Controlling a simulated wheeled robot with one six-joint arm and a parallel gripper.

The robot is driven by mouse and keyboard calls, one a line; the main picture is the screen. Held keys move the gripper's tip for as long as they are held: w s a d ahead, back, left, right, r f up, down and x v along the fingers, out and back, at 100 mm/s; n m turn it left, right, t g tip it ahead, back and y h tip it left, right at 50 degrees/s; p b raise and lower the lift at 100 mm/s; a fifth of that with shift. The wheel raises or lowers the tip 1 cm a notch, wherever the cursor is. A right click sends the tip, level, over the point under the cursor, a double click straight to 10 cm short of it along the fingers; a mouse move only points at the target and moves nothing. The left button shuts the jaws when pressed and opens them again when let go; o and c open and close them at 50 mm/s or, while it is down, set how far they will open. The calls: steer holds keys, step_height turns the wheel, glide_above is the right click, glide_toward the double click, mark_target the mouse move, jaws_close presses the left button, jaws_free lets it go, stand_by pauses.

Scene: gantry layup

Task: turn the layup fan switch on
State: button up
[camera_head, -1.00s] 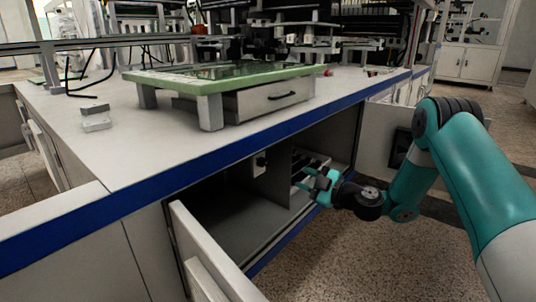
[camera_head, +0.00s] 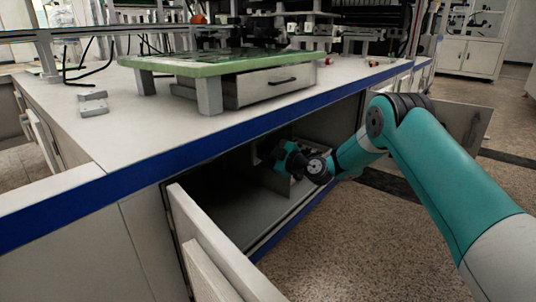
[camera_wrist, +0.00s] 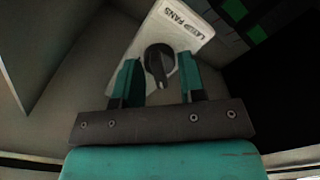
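The layup fan switch is a black rotary knob (camera_wrist: 158,62) on a pale plate (camera_wrist: 184,28) labelled "LAYUP FANS", in the wrist view. My gripper (camera_wrist: 160,78) is open, its two teal fingers apart on either side of the knob in the picture. I cannot tell whether either finger touches it. The knob's handle looks roughly along the fingers' direction. In the head view my gripper (camera_head: 284,158) is inside the open cabinet under the bench, and the switch is hidden or too dark to make out there.
The open cabinet door (camera_head: 205,245) stands at the front left, and another open door (camera_head: 462,122) is behind my arm. The bench's blue edge (camera_head: 200,150) runs above the opening. A green-framed table (camera_head: 205,68) stands on top.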

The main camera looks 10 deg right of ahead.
steer(key=c, duration=0.5)
steer(key=shift+c, duration=0.2)
steer(key=shift+m, duration=0.3)
steer(key=m+p, duration=0.2)
steer(key=m, duration=0.1)
steer(key=shift+d+r, duration=0.1)
steer(key=shift+r, duration=0.05)
steer(key=m+p, duration=0.6)
steer(key=m, duration=0.8)
steer(key=shift+w+d, duration=0.1)
steer(key=shift+d, duration=0.05)
steer(key=shift+m, duration=0.3)
